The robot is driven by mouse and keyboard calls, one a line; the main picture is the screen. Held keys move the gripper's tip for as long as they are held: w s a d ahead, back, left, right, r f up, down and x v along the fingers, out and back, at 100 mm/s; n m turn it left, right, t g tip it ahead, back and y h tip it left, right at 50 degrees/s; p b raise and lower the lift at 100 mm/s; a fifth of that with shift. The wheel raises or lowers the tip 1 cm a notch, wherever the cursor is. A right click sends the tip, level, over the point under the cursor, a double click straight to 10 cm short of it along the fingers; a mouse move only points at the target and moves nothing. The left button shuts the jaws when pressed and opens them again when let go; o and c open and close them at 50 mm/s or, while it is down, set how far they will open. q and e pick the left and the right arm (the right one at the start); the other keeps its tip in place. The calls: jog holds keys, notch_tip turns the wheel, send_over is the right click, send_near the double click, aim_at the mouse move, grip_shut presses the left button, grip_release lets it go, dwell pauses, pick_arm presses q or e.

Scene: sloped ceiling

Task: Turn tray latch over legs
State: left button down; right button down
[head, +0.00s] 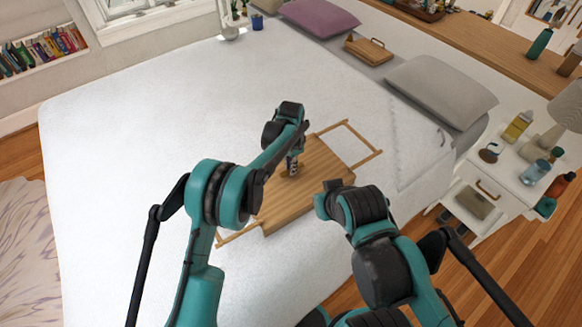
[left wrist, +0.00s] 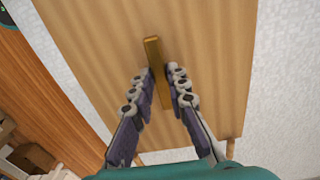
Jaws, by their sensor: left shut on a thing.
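A wooden tray (head: 318,163) lies on the white bed with its underside up. Its thin wooden legs show as frames at two ends, one far right (head: 362,140) and one near left (head: 236,234). A small brass-coloured latch bar (left wrist: 153,52) sits at the middle of the board in the left wrist view. My left gripper (head: 292,170) points down at the tray's middle; in the left wrist view its fingers (left wrist: 162,82) are shut on the latch, one on each side. My right arm is bent in front of the tray's near right side, and its gripper cannot be made out.
The white bed (head: 120,150) is mostly clear around the tray. Pillows (head: 440,90) and a small wooden tray-like item (head: 369,51) lie at the head end. A nightstand (head: 505,165) with bottles stands at the right.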

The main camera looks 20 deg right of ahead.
pick_arm(q)
jog(key=c, duration=1.5)
grip_release()
jog(key=r, duration=1.2)
jog(key=shift+s, duration=0.25)
